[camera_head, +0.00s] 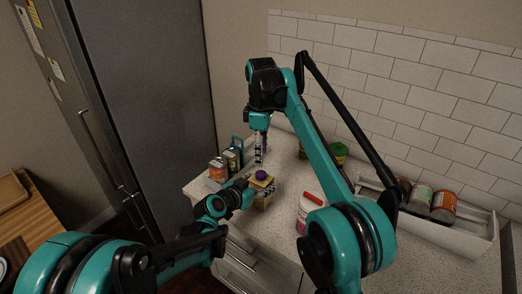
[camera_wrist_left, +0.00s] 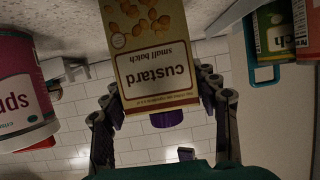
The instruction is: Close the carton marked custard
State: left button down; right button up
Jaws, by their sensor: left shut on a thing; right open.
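The custard carton (camera_wrist_left: 155,65) fills the middle of the left wrist view, upside down in that picture, with its "custard small batch" label facing the camera. In the head view the carton (camera_head: 262,201) stands on the counter, partly hidden by my left gripper (camera_head: 243,192). My left gripper's fingers (camera_wrist_left: 160,92) are shut on the carton from both sides. A purple round piece (camera_head: 261,175) is at the carton's top, and also shows in the left wrist view (camera_wrist_left: 167,118). My right gripper (camera_head: 259,153) is open, pointing down just above the carton's top. The flaps' state is unclear.
A tub with a red lid (camera_head: 307,211) stands right of the carton. Several cans (camera_head: 217,169) and a teal-handled holder (camera_head: 238,145) are at the left. A white bin (camera_head: 461,232) with cans is at the right. A green-lidded jar (camera_head: 339,150) stands behind my right arm.

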aim_at(261, 173)
jog(key=n, duration=0.7)
jog(key=shift+r, duration=0.2)
jog(key=n, duration=0.6)
jog(key=shift+r, duration=0.15)
jog(key=shift+f, duration=4.05)
